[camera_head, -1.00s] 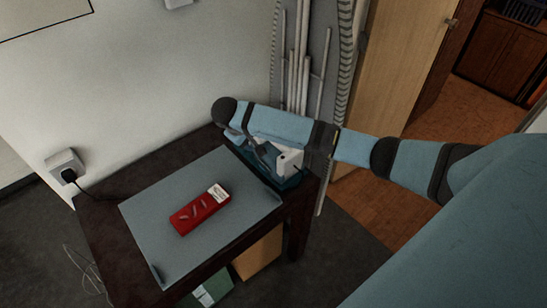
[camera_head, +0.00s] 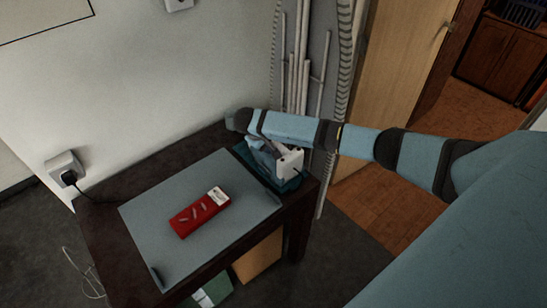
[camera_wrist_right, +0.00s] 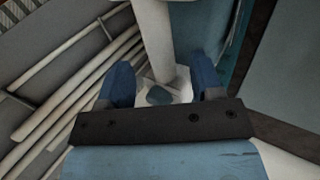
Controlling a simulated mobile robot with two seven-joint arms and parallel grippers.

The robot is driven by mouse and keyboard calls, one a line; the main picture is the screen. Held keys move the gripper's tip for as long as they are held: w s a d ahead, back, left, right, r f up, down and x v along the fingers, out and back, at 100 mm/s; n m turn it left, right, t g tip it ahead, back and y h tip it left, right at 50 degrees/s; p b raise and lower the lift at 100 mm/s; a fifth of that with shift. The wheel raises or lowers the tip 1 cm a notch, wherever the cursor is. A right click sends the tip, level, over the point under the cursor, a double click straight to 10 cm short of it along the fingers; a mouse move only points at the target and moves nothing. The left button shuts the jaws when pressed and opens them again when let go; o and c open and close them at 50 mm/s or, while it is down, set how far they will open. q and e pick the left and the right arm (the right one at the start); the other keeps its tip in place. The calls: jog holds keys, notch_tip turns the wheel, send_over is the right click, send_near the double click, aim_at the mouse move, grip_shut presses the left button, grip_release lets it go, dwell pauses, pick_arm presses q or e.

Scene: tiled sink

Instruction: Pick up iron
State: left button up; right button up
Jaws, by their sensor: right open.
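The iron, white (camera_head: 291,162) with a teal part (camera_head: 288,185) below it, is at the table's back right corner in the head view. My right gripper (camera_head: 265,150) is beside it on its left, partly hidden by my arm and the white part. In the right wrist view, my open right gripper (camera_wrist_right: 160,78) has a blue finger on each side of a white upright part of the iron (camera_wrist_right: 155,35). I cannot tell whether either finger touches it. Teal surface (camera_wrist_right: 222,50) shows to the right there. My left gripper is not in view.
A red box (camera_head: 198,213) lies on a grey mat (camera_head: 150,215) on the dark table (camera_head: 95,225). A wall socket with a black plug (camera_head: 66,170) is at left. Grey-white pipes (camera_head: 300,65) stand behind the iron. Boxes sit under the table.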

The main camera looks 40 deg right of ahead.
jog(key=shift+x, duration=1.4)
jog(key=shift+a, duration=0.1)
jog(key=c, duration=0.9)
jog(key=shift+w+r, duration=0.1)
jog(key=shift+w, duration=0.05)
jog(key=shift+c, duration=0.9)
jog(key=shift+r, duration=0.1)
jog(key=shift+r, duration=0.55)
notch_tip(320, 180, up, 19)
jog(key=shift+f, duration=0.1)
